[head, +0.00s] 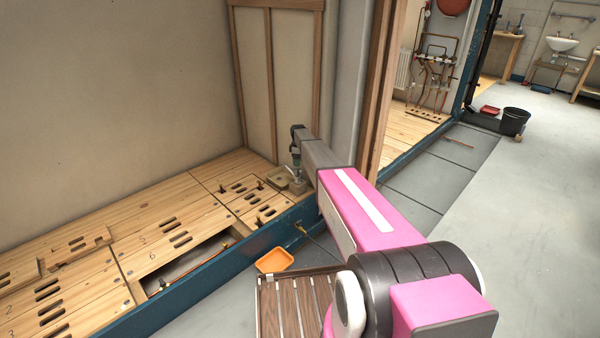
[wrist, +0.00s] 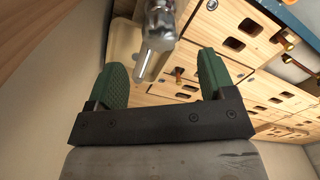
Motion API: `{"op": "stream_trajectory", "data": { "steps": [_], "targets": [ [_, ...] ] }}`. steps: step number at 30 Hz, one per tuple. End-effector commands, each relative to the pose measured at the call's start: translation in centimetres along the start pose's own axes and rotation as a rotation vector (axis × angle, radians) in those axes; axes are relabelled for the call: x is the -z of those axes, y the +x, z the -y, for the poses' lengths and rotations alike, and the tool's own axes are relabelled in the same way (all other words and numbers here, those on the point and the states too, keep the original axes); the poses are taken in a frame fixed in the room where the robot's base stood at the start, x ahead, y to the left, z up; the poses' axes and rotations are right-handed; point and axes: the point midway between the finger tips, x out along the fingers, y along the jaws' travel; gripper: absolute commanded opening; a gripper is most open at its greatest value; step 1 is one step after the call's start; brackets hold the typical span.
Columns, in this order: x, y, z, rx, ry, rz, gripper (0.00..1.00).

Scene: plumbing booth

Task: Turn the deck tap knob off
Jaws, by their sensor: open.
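The deck tap (wrist: 153,50) is a shiny chrome piece in the wrist view. It comes in from the top edge and ends in a rounded part between my fingers. My gripper (wrist: 163,66) is open, with one green pad to either side of the tap and a visible gap at each side. I cannot tell which part of the tap is the knob or how it is turned. In the head view my gripper (head: 296,164) points down over a pale block (head: 284,178) at the platform's corner. My arm and gripper largely hide the tap there.
The slotted wooden deck (head: 150,235) has an open hatch (head: 190,262) and a blue edge beam (head: 215,262). A wood-framed panel (head: 285,75) stands close behind my gripper. An orange tray (head: 274,260) and a slatted wooden item (head: 295,300) are on the floor in front.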

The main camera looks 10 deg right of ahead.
Motion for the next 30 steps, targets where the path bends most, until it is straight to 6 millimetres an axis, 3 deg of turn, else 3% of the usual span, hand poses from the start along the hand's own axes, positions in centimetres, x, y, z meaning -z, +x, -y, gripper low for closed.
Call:
{"op": "stream_trajectory", "data": {
  "steps": [12,23,24,28,30],
  "targets": [
    [0.0,7.0,-0.1,0.000,0.002,0.000,0.76],
    [0.0,7.9,0.0,-0.001,0.002,0.000,0.76],
    [0.0,7.9,0.0,-0.001,0.002,0.000,0.73],
    [0.0,7.9,0.0,-0.001,0.002,0.000,0.31],
    [0.0,7.9,0.0,-0.001,0.002,0.000,0.27]
  ]
}}
